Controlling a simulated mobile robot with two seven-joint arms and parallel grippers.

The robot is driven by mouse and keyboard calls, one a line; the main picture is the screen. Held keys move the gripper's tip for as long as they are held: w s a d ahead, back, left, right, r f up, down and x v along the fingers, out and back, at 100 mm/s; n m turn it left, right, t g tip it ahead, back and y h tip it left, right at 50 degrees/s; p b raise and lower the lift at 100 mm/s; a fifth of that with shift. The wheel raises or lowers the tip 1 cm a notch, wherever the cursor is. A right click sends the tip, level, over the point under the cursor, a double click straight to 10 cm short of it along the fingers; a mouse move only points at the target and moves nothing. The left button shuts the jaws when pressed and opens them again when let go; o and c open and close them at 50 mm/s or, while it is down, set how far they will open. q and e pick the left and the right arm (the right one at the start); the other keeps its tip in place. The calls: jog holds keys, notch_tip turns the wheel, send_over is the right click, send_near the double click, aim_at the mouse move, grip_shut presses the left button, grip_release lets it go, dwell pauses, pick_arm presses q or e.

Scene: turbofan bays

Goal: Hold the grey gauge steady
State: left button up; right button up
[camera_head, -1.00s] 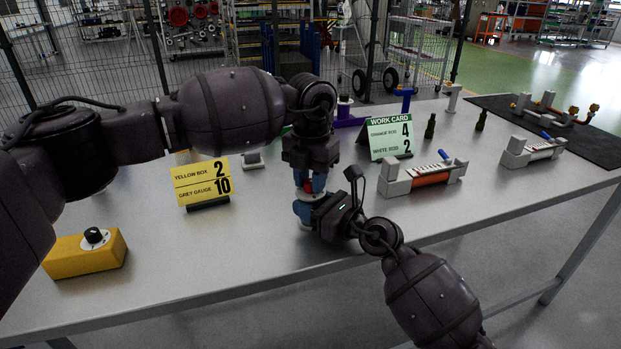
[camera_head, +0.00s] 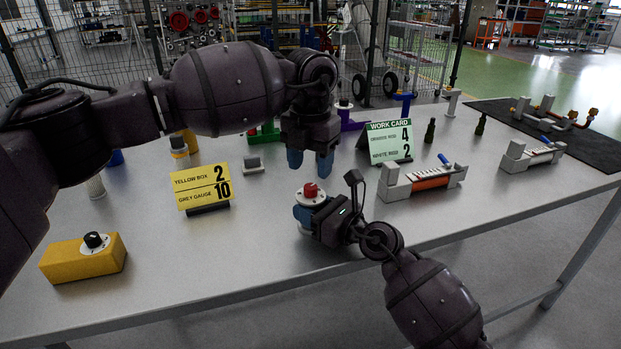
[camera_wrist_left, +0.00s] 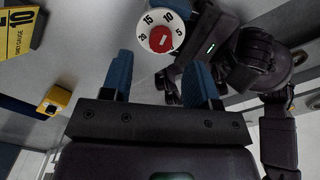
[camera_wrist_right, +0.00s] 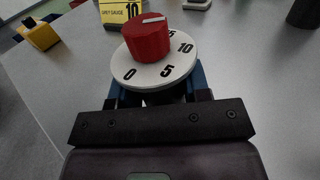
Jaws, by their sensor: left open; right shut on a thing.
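The grey gauge shows as a round white dial with a red knob on top (camera_head: 311,193). It stands upright near the table's front edge; its lower body is mostly hidden by my right gripper (camera_head: 304,214), which is shut on it. The dial also shows in the right wrist view (camera_wrist_right: 160,72) and, with numbers 5 to 20, in the left wrist view (camera_wrist_left: 160,32). My left gripper (camera_head: 309,166) is open and empty above and behind the knob, pointing down, apart from it. A yellow card (camera_head: 201,186) reads yellow box 2, grey gauge 10.
A yellow box with a black knob (camera_head: 84,258) sits at the left front. A green-and-white work card (camera_head: 389,142) and a grey fixture with an orange bar (camera_head: 424,179) stand to the right. The table front between yellow box and gauge is clear.

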aim_at(310, 186)
pick_arm(q)
notch_tip(310, 186, up, 7)
jog(key=shift+r, duration=0.15)
dwell(0.4)
pick_arm(e)
jog(key=o, duration=1.2)
